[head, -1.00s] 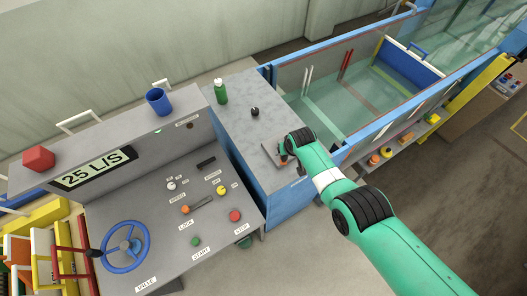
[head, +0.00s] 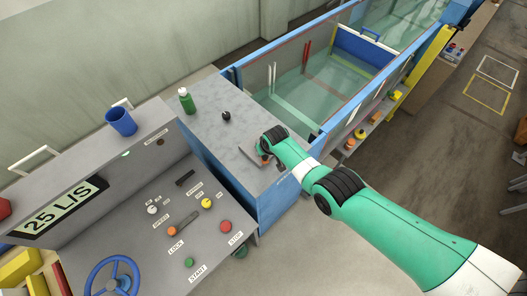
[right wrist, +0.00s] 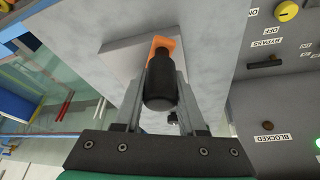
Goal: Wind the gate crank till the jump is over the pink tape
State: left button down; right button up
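My right gripper (right wrist: 160,75) has its fingers on both sides of a black crank handle (right wrist: 160,85), which fills the gap. The handle joins an orange crank arm (right wrist: 162,42) above a grey plate on the bench. In the head view the right gripper (head: 265,156) is small and partly hidden by my wrist at the bench's right edge. The glass flume (head: 262,92) holds greenish water. A green strip (head: 268,107) lies nearer the bench. I cannot make out the jump. My left gripper is out of view.
The grey bench top carries a green bottle (head: 187,102) and a black knob (head: 227,117).

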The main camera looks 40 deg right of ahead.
grip_shut()
dwell(1.0)
